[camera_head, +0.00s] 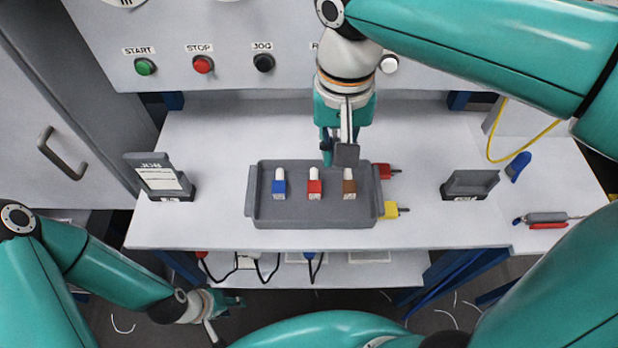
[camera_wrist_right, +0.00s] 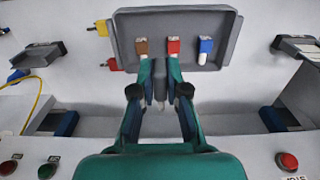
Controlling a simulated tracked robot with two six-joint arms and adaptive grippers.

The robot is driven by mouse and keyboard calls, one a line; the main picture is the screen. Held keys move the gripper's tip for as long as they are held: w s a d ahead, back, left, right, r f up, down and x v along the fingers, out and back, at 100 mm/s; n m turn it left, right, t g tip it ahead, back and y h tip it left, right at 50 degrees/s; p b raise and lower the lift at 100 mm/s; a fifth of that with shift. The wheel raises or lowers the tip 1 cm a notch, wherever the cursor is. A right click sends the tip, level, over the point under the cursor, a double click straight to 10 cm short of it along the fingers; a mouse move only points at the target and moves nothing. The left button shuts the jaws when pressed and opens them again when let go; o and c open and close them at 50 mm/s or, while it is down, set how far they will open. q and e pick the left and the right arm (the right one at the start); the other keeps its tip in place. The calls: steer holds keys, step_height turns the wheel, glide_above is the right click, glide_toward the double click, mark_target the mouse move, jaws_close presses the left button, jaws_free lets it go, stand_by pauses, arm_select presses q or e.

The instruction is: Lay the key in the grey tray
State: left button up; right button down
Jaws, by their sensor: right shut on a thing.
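The grey tray (camera_head: 315,222) lies mid-table, and also shows at the top of the right wrist view (camera_wrist_right: 226,18). My right gripper (camera_head: 338,155) hangs at the tray's back edge. In the right wrist view its fingers (camera_wrist_right: 159,75) are shut on a narrow grey thing (camera_wrist_right: 160,90), perhaps the key; the fingers hide much of it. In the tray stand a blue piece (camera_head: 279,186), a red piece (camera_head: 315,188) and a brown piece (camera_head: 349,188), each with a white end. My left gripper (camera_head: 226,313) is low at the left, empty, with fingers apart.
A red plug-like piece (camera_head: 386,170) and a yellow one (camera_head: 392,210) lie beside the tray's right edge. A job-card stand (camera_head: 160,180) is at left, a dark holder (camera_head: 470,185) at right. The button panel (camera_head: 230,40) rises behind. The table's front strip is clear.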

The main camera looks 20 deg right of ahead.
mark_target(330, 212)
steer(key=shift+d+f, duration=0.1)
steer(key=shift+f, duration=0.25)
step_height(330, 212, down, 19)
steer(key=shift+b, duration=0.55)
steer(key=shift+s, duration=0.1)
steer(key=shift+f, duration=0.2)
steer(key=c, duration=1.2)
jaws_free()
steer(key=shift+r, duration=0.1)
step_height(330, 212, up, 12)
steer(key=shift+r+p, duration=0.15)
steer(key=shift+p, duration=0.2)
